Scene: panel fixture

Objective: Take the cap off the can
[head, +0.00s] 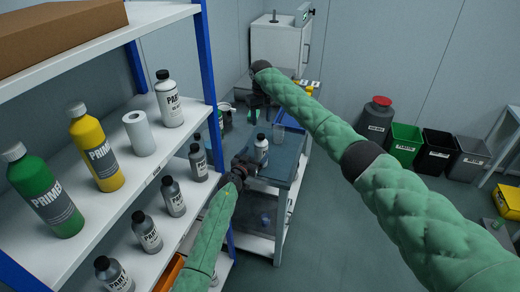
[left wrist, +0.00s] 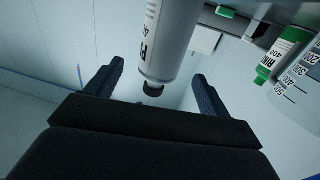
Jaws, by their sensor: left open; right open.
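A light grey can (head: 261,150) with a dark cap (head: 261,137) stands upright on the grey cart (head: 284,172). My left gripper (head: 245,166) is open and empty, just left of the can in the head view. In the left wrist view the can (left wrist: 168,40) shows large, with its dark cap (left wrist: 153,89) between my two spread fingers (left wrist: 158,72). I see no finger touching it; the depth between them is hard to tell. My right gripper (head: 256,106) is open above the far part of the cart, behind the can, and partly dark.
A shelf (head: 100,225) with several bottles and a paper roll (head: 139,133) stands close on the left. A clear beaker (head: 279,132) stands behind the can. A green-capped bottle (left wrist: 284,60) shows in the left wrist view. Several bins (head: 404,142) stand far right; the floor between is clear.

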